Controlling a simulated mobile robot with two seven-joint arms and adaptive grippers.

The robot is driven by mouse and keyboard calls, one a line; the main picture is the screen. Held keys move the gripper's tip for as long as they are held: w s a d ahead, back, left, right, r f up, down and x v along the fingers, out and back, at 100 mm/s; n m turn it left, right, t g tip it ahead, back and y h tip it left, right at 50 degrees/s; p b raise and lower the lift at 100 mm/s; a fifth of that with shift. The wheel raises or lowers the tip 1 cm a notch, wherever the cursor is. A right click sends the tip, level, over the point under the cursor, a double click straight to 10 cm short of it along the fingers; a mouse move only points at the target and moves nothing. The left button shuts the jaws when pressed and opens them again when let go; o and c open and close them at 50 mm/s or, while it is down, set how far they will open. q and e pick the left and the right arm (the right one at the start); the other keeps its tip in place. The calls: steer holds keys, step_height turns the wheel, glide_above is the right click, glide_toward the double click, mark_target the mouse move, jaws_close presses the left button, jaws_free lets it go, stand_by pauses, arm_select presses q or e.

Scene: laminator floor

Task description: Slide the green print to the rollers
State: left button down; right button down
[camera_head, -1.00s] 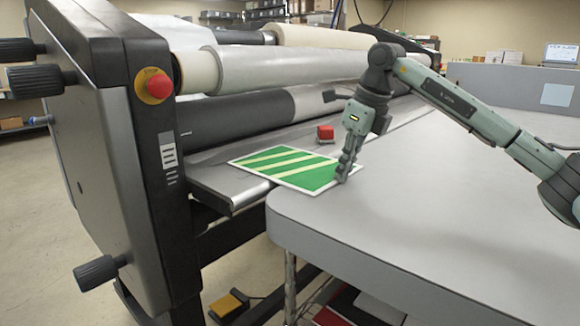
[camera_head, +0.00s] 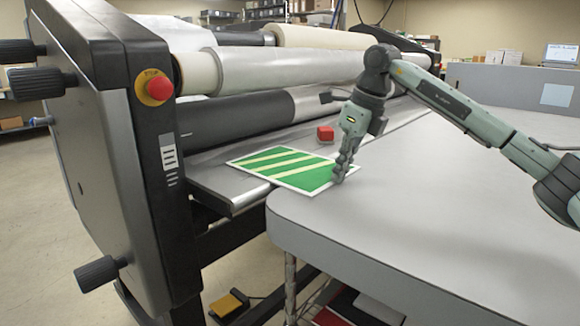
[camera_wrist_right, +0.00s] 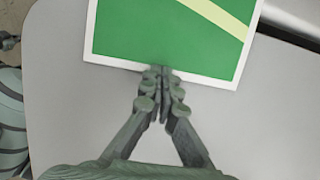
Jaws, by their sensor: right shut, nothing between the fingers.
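The green print (camera_head: 288,168), a flat sheet with pale yellow diagonal stripes and a white border, lies partly on the laminator's feed table (camera_head: 215,183) and partly on the grey work table. My right gripper (camera_head: 340,176) is shut with nothing between its fingers, pointing down at the print's near right edge. In the right wrist view the shut fingertips (camera_wrist_right: 158,75) meet the white border of the print (camera_wrist_right: 165,35) near the middle of that edge. The rollers (camera_head: 240,115) lie beyond the print, with a gap of bare feed table between. My left gripper is not in view.
The laminator's end housing (camera_head: 115,150) with a red stop button (camera_head: 158,87) stands at left. The grey work table (camera_head: 430,215) is clear at right.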

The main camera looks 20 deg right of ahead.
mark_target(293, 166)
steer(key=shift+w+a+f+p, duration=0.1)
steer(key=shift+w+a+p, duration=0.15)
steer(key=shift+w, duration=0.2)
steer(key=shift+w+a+p, duration=0.2)
steer(key=shift+w+p, duration=0.05)
steer(key=shift+w, duration=0.15)
steer(key=shift+w+a, duration=0.4)
steer(key=shift+w, duration=0.4)
steer(key=shift+w+a, duration=0.4)
steer(key=shift+w, duration=0.4)
steer(key=shift+w+a, duration=0.4)
steer(key=shift+w, duration=0.4)
stand_by(0.9)
steer(key=shift+w+a, duration=0.15)
steer(key=shift+w, duration=0.15)
steer(key=shift+w+a, duration=0.35)
steer(key=shift+w, duration=0.35)
steer(key=shift+w+a, duration=0.3)
steer(key=shift+w, duration=0.35)
steer(key=shift+w+a, duration=0.35)
steer(key=shift+w, duration=0.35)
stand_by(0.7)
